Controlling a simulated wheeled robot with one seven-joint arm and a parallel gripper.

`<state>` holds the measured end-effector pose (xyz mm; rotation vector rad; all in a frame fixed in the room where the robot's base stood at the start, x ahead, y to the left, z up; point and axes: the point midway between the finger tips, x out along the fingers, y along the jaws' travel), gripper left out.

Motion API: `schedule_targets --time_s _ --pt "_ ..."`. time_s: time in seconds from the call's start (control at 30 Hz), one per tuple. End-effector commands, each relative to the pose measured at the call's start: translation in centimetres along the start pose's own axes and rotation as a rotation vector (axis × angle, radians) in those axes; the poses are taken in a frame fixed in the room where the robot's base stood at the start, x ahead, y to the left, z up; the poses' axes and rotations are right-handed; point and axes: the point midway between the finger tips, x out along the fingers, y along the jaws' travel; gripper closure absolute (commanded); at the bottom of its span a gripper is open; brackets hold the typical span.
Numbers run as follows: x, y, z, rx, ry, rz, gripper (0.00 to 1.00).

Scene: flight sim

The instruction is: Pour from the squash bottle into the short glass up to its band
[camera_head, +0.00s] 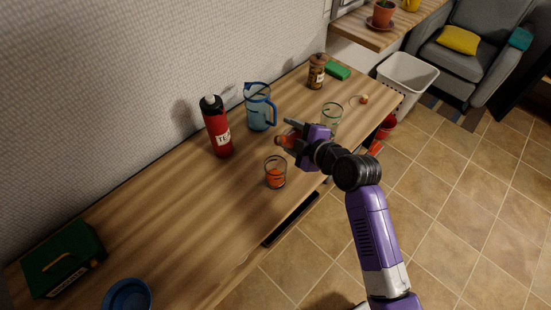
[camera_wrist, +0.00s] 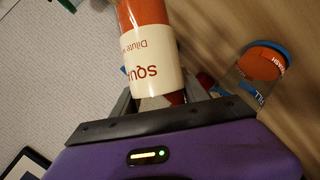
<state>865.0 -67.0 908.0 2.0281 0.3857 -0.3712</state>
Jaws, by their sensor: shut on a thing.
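My gripper (camera_head: 292,139) is shut on the squash bottle (camera_head: 284,142), above the table and just behind the short glass. In the wrist view the squash bottle (camera_wrist: 150,60) is orange with a cream label, its lettering upside down, and it runs out of the top edge. Its mouth is out of sight and its exact tilt is hard to tell. The short glass (camera_head: 276,172) stands upright on the table with orange liquid in it. In the wrist view the glass (camera_wrist: 262,65) shows orange liquid and a blue lettered band. The liquid's level against the band is unclear.
A red flask (camera_head: 216,127) and a blue jug (camera_head: 260,107) stand behind on the wooden table (camera_head: 180,205). A taller glass (camera_head: 331,117) is right of my gripper, with a brown bottle (camera_head: 317,72) further back. A green box (camera_head: 62,258) and blue bowl (camera_head: 127,296) lie left.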

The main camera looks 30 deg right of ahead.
Motion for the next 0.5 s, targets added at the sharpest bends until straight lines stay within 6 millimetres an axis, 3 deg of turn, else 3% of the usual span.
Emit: schedule_targets --time_s 0.03,0.23,0.37,0.5 --pt "-0.4 0.8 -0.7 0.041 0.013 -0.014 1.0" --pt "-1.0 1.0 -1.9 0.258 0.075 -0.104 1.0" --pt "-0.2 -0.1 -0.7 0.389 0.111 -0.156 1.0" --pt "-0.4 0.6 -0.8 0.547 0.159 -0.221 1.0"
